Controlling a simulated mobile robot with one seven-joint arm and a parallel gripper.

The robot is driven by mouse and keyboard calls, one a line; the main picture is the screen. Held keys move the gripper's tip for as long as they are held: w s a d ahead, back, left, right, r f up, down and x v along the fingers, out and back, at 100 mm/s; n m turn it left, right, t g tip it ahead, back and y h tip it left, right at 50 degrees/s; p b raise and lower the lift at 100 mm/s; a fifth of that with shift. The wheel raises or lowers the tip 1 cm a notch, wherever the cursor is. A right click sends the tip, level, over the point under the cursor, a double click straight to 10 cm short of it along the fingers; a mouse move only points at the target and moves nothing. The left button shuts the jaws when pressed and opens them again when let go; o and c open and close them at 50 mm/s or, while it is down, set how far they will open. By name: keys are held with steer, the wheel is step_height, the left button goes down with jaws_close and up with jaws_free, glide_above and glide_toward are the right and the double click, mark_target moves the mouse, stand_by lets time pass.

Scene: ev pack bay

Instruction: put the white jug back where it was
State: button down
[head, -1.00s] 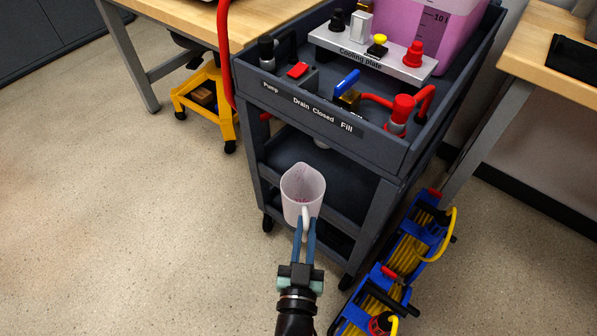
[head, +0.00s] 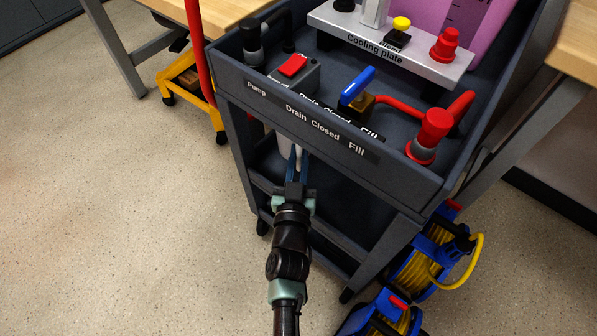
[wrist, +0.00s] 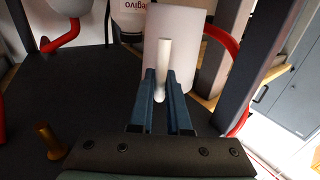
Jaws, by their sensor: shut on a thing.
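The white jug (wrist: 192,62) fills the upper middle of the wrist view, its handle toward me. My gripper (wrist: 163,98) is shut on that handle, one blue finger on each side. In the head view, only a small part of the jug (head: 285,148) shows below the front edge of the cart's top tray, and the rest is hidden. My gripper (head: 296,160) reaches in under that tray, above the lower shelf (head: 345,205) of the dark grey cart (head: 235,140). I cannot tell whether the jug touches the shelf.
The top tray holds a blue-handled valve (head: 357,86), a red hose fitting (head: 431,135) and a pump with a red switch (head: 293,65). Cart posts stand either side of the opening. Blue cable reels (head: 430,262) lie at right.

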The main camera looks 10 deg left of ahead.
step_height(320, 180, down, 8)
steer(key=b, duration=0.5)
steer(key=shift+r, duration=0.3)
steer(key=c, duration=1.3)
jaws_free()
steer(key=shift+f, duration=0.2)
steer(key=o, duration=0.4)
